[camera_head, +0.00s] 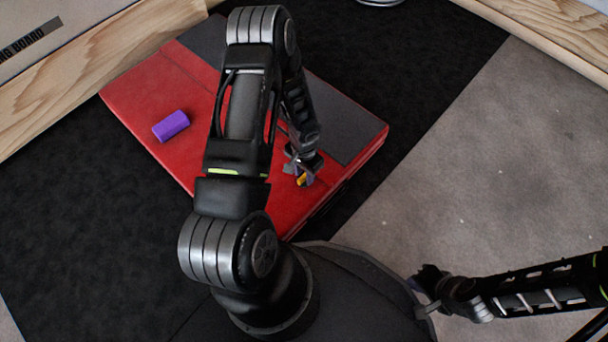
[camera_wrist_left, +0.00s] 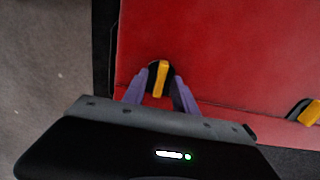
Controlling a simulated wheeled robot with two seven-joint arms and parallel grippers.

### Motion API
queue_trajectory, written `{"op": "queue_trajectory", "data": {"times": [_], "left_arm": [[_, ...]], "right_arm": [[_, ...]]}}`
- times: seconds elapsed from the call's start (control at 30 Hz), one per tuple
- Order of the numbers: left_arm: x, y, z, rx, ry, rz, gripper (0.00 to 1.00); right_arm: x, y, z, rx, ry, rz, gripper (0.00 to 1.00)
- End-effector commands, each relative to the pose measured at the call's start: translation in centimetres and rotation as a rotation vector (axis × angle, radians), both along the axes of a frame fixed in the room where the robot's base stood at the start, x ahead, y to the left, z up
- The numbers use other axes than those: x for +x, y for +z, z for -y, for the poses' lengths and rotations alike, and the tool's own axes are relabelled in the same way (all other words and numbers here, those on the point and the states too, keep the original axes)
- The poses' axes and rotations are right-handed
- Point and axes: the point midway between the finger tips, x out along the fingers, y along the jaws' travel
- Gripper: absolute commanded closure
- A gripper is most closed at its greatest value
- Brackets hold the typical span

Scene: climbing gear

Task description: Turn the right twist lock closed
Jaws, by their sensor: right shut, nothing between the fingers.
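The right twist lock, black with a yellow bar, sits by the near edge of the red pad and shows in the left wrist view (camera_wrist_left: 162,78). Its bar stands nearly upright in that view, across the pad's edge. Its yellow bar also shows in the head view (camera_head: 303,181). My left gripper (camera_head: 302,172) is over it, with purple fingers on either side (camera_wrist_left: 160,90). The fingers look apart from the lock. A second twist lock (camera_wrist_left: 307,111) is at the right of the wrist view, its bar slanted. My right gripper (camera_head: 425,290) is shut and empty, off to the right.
The red and grey pad (camera_head: 140,95) lies on dark flooring against wooden edges. A purple block (camera_head: 171,126) lies on it at left. My left arm hides the pad's middle. Grey floor (camera_head: 480,170) at right is clear.

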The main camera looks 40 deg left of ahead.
Motion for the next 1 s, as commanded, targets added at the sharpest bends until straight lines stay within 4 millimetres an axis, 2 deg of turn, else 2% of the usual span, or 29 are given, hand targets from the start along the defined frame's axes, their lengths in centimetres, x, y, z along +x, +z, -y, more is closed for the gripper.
{"op": "queue_trajectory", "data": {"times": [0.27, 0.67, 1.0], "left_arm": [[0.00, -0.07, -0.03, 0.000, 0.001, 0.000, 0.67], [-0.01, -0.06, 0.00, 0.000, 0.000, 0.000, 1.00], [-0.01, -0.06, 0.04, -0.001, 0.000, 0.000, 1.00]], "right_arm": [[0.03, 0.00, -0.02, 0.000, 0.000, 0.001, 1.00], [0.02, 0.00, -0.01, 0.000, 0.000, 0.001, 1.00], [0.02, 0.01, 0.01, 0.000, 0.000, 0.001, 1.00]]}}
